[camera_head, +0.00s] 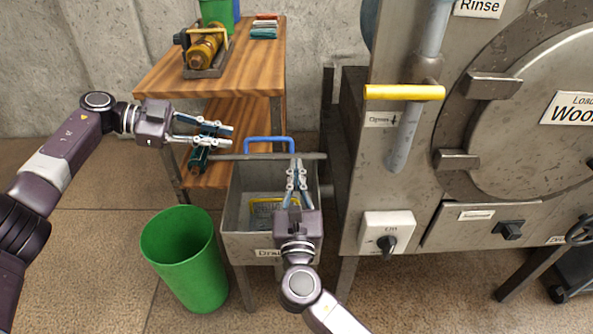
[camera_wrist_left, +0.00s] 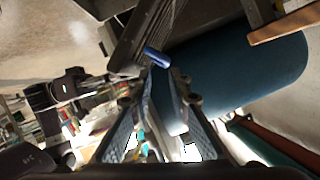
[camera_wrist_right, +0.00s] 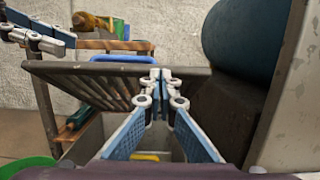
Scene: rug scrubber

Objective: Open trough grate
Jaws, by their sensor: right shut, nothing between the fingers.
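The grey metal trough (camera_head: 231,215), labelled "Drain", stands at the centre of the head view. Its grate shows edge-on there as a thin dark bar (camera_head: 250,156), with a blue handle (camera_head: 268,140) above. In the right wrist view the slatted grate (camera_wrist_right: 95,85) stands raised above the trough, and the blue handle (camera_wrist_right: 122,58) is behind it. My right gripper (camera_head: 296,163) is over the trough, shut and empty, close to the grate; contact is unclear. My left gripper (camera_head: 231,135) is open and empty, left of the handle. The left wrist view also shows the grate (camera_wrist_left: 135,40) and handle (camera_wrist_left: 156,57).
A green bin (camera_head: 185,258) stands left of the trough. A wooden shelf unit (camera_head: 160,80) is behind it. The large machine (camera_head: 400,170) with a yellow lever (camera_head: 404,92) is on the right. A yellow-rimmed item (camera_head: 262,202) lies in the trough.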

